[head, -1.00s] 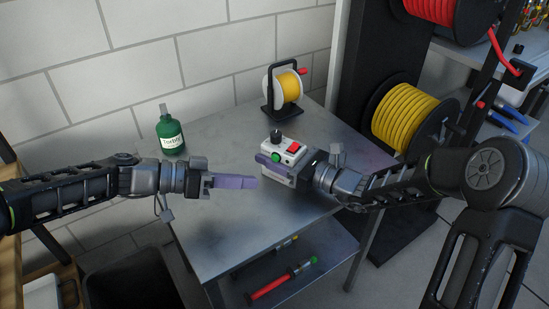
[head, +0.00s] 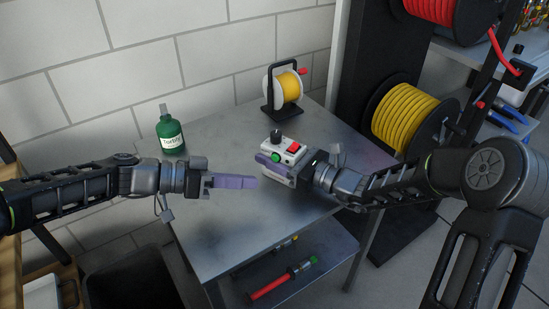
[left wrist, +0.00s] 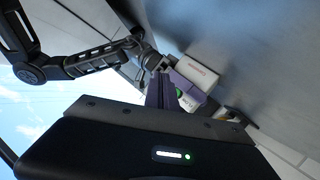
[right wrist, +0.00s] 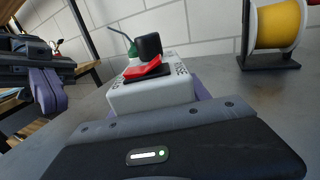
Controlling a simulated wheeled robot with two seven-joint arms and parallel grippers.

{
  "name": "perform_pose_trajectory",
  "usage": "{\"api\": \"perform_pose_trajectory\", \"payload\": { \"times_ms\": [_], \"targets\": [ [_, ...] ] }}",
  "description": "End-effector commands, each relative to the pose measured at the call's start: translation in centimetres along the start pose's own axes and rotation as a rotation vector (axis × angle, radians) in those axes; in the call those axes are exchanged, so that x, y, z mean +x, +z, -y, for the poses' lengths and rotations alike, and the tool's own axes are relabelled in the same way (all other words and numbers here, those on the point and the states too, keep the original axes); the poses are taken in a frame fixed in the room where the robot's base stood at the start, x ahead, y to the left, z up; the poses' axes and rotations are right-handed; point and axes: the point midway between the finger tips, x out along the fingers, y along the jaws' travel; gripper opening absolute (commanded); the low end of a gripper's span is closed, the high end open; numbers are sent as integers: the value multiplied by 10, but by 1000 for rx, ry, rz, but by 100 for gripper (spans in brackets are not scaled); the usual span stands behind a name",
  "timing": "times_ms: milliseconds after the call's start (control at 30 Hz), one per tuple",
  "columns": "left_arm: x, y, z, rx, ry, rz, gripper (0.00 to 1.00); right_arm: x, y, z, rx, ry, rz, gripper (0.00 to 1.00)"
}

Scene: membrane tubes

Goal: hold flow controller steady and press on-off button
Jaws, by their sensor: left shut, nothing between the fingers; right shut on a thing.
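The flow controller (head: 291,148) is a small white box on the metal table, with a black knob, a green round button (head: 276,156) and a red switch (head: 294,147) on top. My right gripper (head: 272,166) is shut on its sides, with purple fingers around it. In the right wrist view the box (right wrist: 150,95) sits between the fingers, with the red switch and black knob on top. My left gripper (head: 256,182) is shut and empty, just left of the box and apart from it. In the left wrist view its fingers (left wrist: 160,78) point towards the box (left wrist: 196,72).
A green bottle (head: 170,137) stands at the table's left back. A small yellow hose reel (head: 284,88) stands at the back. Larger yellow hose (head: 402,115) hangs on a rack at right. The table's (head: 225,235) front left is clear.

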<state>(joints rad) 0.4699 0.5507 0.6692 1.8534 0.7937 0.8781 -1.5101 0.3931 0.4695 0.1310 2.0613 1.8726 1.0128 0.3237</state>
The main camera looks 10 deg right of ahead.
Motion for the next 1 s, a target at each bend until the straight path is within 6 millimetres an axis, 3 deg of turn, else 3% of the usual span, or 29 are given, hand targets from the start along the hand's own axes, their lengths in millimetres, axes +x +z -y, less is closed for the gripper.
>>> {"api": "perform_pose_trajectory", "payload": {
  "times_ms": [167,467,1000],
  "targets": [
    [-1,0,0,0,0,0,0,0,0,0,0,0,1,0],
    [-22,17,-17,0,-1,1,0,0,0,0,0,0,1,0],
    [-11,9,-11,0,2,0,0,0,0,0,0,0,1,0]
  ]
}}
